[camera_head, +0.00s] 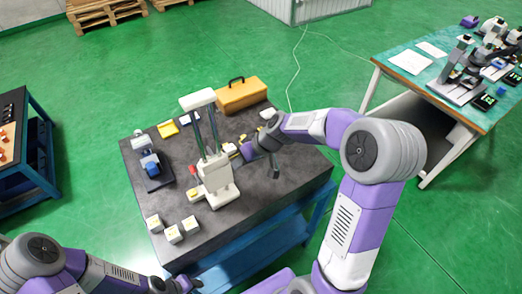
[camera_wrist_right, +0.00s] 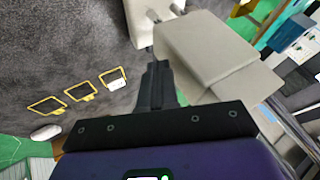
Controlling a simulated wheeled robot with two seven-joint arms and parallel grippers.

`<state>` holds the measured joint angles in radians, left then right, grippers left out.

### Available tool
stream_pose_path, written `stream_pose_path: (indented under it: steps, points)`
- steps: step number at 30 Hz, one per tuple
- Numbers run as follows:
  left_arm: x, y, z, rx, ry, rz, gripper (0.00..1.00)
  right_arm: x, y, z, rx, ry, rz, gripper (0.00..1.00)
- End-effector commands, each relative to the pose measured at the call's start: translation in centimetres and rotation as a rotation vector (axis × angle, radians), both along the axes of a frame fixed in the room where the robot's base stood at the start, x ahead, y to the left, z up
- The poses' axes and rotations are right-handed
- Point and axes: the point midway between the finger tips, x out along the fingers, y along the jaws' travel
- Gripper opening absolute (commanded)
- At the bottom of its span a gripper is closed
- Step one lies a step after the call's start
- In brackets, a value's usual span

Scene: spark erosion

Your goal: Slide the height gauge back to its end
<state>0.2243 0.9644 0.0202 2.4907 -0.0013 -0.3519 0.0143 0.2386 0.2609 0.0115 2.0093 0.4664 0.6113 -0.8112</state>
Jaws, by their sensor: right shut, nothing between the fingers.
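The pale upright device with two dark columns, which I take for the height gauge (camera_head: 217,178), stands on the dark table top. Its pale top block (camera_head: 197,99) is raised on the columns. My right gripper (camera_head: 241,153) is just right of it, partly hidden by its own wrist. In the wrist view the right fingers (camera_wrist_right: 156,75) are shut and empty, close beside a pale block (camera_wrist_right: 205,50); I cannot tell if they touch. My left gripper (camera_head: 178,286) is low at the bottom edge, mostly cut off, its jaws unclear.
A yellow case (camera_head: 240,95) stands at the table's back. A blue device (camera_head: 150,163) is on the left, and small white blocks (camera_head: 173,234) are at the front left. Yellow-edged pieces (camera_wrist_right: 80,91) lie on the table. Its front right surface is clear.

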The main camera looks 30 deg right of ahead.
Motion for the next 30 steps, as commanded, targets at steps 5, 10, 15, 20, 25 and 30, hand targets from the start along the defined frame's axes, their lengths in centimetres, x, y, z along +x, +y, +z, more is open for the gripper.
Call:
stream_pose_path:
  steps: [5,10,15,20,25,30]
  points:
    - [0.0,0.0,-0.5,0.000,0.000,0.001,0.43,0.2,-1.0,-0.2,-0.001,-0.001,0.002,0.00]
    - [0.0,0.0,-1.7,0.000,0.000,0.001,0.43,0.6,-4.1,-0.3,0.000,-0.001,0.007,0.00]
    - [0.0,0.0,-1.2,0.000,0.000,0.001,0.43,-1.0,-5.9,3.7,-0.001,-0.006,0.008,0.00]
    - [0.0,0.0,-1.1,0.000,0.000,0.001,0.43,-2.1,-7.4,6.1,0.000,-0.003,0.009,0.00]
    - [0.0,0.0,-1.1,0.000,0.000,0.001,0.43,-2.8,-8.3,7.6,0.000,-0.001,0.012,0.00]
    - [0.0,0.0,-1.1,0.000,0.000,0.001,0.43,-3.0,-8.6,8.0,0.001,0.000,0.012,0.00]
